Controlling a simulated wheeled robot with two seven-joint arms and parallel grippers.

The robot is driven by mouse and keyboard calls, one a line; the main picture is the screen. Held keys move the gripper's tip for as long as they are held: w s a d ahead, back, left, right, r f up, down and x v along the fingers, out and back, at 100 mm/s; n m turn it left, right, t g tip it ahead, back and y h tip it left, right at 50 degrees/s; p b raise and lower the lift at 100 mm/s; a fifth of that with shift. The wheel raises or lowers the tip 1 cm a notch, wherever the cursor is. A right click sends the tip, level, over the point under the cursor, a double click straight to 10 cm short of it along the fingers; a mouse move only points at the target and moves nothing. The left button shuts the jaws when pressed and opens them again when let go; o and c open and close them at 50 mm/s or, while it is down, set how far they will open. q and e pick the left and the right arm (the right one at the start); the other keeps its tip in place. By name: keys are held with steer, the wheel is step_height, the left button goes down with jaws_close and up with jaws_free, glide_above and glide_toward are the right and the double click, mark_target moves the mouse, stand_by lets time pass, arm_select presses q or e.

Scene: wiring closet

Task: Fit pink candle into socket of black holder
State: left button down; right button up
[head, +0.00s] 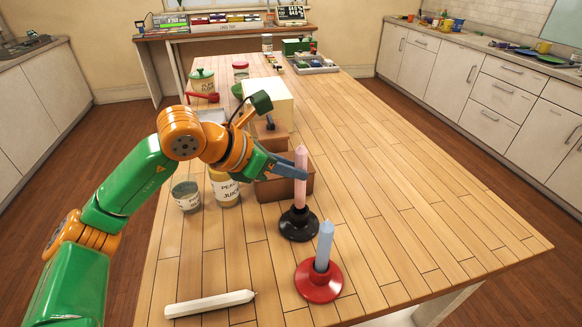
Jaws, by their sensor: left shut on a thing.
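The pink candle (301,160) stands upright above the middle of the black holder (299,228) on the wooden table. Its lower end meets the holder's socket in the picture; I cannot tell how deep it sits. My left gripper (299,173) reaches in from the left and is shut on the pink candle, around its middle. My right gripper is not in view.
A blue candle (324,246) stands in a red holder (319,283) just in front. A white candle (209,304) lies near the front edge. Jars (187,195) and a brown box (270,189) stand behind and left. The table's right side (420,215) is clear.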

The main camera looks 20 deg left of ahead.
mark_target(296, 186)
arm_select(q)
steer(key=shift+f+b, duration=2)
steer(key=shift+f, duration=0.15)
steer(key=c, duration=0.6)
jaws_free()
steer(key=shift+r, duration=0.1)
steer(key=v, duration=0.5)
steer(key=shift+p, duration=0.35)
